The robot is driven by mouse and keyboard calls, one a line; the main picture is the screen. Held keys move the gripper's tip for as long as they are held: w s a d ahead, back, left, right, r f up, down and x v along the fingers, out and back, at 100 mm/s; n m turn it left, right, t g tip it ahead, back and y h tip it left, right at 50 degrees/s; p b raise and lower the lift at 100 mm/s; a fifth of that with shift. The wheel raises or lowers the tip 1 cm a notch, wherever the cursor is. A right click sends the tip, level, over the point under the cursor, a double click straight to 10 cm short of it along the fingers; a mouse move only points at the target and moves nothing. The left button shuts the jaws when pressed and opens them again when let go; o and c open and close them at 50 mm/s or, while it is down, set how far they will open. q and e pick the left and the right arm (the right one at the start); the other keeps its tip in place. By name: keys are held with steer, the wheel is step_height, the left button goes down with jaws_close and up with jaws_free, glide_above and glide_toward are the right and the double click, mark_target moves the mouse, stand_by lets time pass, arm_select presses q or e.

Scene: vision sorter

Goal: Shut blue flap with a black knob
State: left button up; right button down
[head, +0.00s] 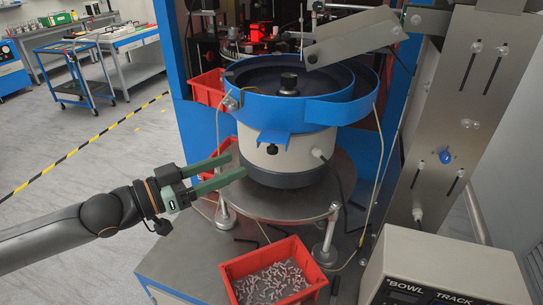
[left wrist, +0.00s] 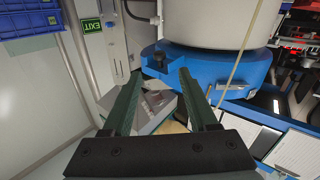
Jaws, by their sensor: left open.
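The blue flap (head: 273,136) juts out from the blue rim of the bowl feeder, on the side facing me. A black knob (head: 272,150) shows just below it, against the white drum. In the left wrist view, a black knob (left wrist: 159,62) shows beside blue material, ahead of the fingers. I cannot tell the flap's hinge or exact angle. My left gripper (head: 238,166) is open and empty, left of the drum and a little lower than the knob, apart from both. It also shows in the left wrist view (left wrist: 160,76). My right gripper is out of view.
A red bin (head: 229,287) of small metal parts stands in front of the round metal plate (head: 308,204). A grey control box (head: 440,262) is at the lower right. Thin cables hang beside the bowl.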

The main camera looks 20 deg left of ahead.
mark_target(268, 152)
arm_select(q)
steer(key=shift+x, duration=5.2)
steer(key=shift+c, duration=0.2)
jaws_close()
